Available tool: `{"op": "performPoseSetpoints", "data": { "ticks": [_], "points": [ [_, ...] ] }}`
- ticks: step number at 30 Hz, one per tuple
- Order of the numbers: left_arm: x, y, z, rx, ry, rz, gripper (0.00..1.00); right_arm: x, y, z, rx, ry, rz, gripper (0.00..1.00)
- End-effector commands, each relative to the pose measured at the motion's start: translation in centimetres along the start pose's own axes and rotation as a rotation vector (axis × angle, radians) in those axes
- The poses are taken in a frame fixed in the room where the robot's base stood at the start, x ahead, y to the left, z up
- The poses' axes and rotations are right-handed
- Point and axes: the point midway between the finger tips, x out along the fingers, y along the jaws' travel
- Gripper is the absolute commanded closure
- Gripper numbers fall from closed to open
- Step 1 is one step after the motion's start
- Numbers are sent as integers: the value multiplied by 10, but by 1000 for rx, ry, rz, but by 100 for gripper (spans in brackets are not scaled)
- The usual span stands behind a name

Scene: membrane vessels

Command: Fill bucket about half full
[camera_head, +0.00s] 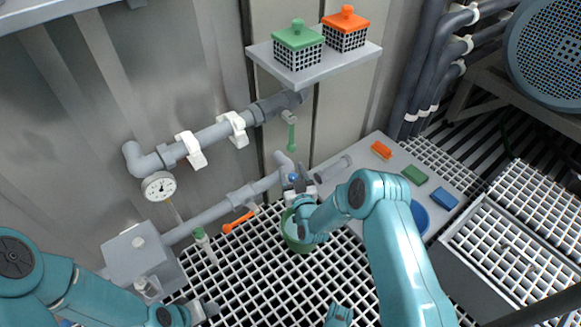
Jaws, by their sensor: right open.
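A green bucket (288,238) stands on the white grating below the wall pipes, partly covered by my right gripper. Its inside looks pale, but the fill level cannot be made out. My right gripper (296,187) is open over the bucket's back side, close to a small blue knob (293,177) on the pipe end. Whether it touches the knob is unclear. A green-handled valve (291,137) hangs from the upper pipe and an orange-handled valve (238,222) sits on the lower pipe. My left gripper (208,309) is low at the left, away from the bucket; its finger gap is unclear.
A blue bucket (420,218) is partly behind my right arm. A grey shelf (348,152) holds orange, green and blue blocks. A pressure gauge (159,186) and a grey box (140,255) are at left. Green and orange lidded baskets sit on a wall shelf (318,70).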

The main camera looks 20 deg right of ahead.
Motion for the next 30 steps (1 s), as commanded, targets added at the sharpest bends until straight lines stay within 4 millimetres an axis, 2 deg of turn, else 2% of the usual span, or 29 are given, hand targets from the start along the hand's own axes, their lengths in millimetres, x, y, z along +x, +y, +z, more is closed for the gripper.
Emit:
{"op": "performPoseSetpoints", "data": {
  "ticks": [15,17,18,20,21,30],
  "points": [
    [0,0,0,0,-1,0,45,-5,-1,1,0,-1,1,43],
    [0,0,0,0,-1,0,45,-5,-1,1,0,-1,1,59],
    [0,0,0,0,-1,0,45,-4,-1,1,0,-1,1,72],
    [0,0,0,0,-1,0,45,-4,-1,1,0,-1,1,92],
    [0,0,0,0,-1,0,45,-4,-1,1,0,-1,1,94],
    [0,0,0,0,-1,0,45,-2,-1,1,0,-1,31,94]
  ]
}}
